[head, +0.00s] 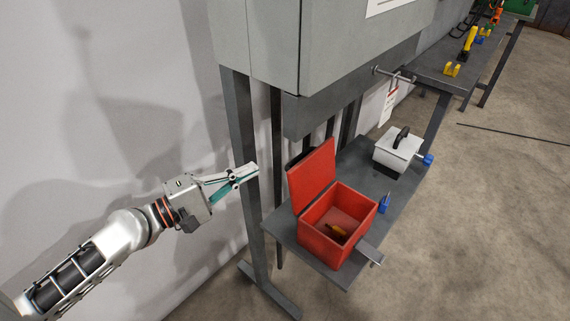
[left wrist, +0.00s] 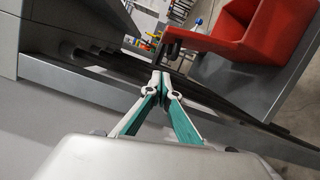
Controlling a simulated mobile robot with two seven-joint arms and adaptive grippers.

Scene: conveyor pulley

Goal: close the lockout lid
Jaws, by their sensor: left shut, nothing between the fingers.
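The red lockout box (head: 337,228) stands on a low grey shelf, and its red lid (head: 312,176) stands open, raised on the box's left side. An orange-brown item (head: 337,231) lies inside the box. A metal hasp or tab sticks out at the box's front right. My left gripper (head: 256,168) is shut and empty, to the left of the lid and apart from it. In the left wrist view the shut fingertips (left wrist: 160,76) point towards the shelf, with red box parts (left wrist: 262,38) at the upper right. My right gripper is not in view.
The grey shelf (head: 283,232) also carries a white box with a black handle (head: 398,150) and a small blue item (head: 384,203). A grey cabinet (head: 340,45) hangs above on dark posts (head: 243,170). A tag (head: 389,104) hangs from a padlock. Open floor lies to the right.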

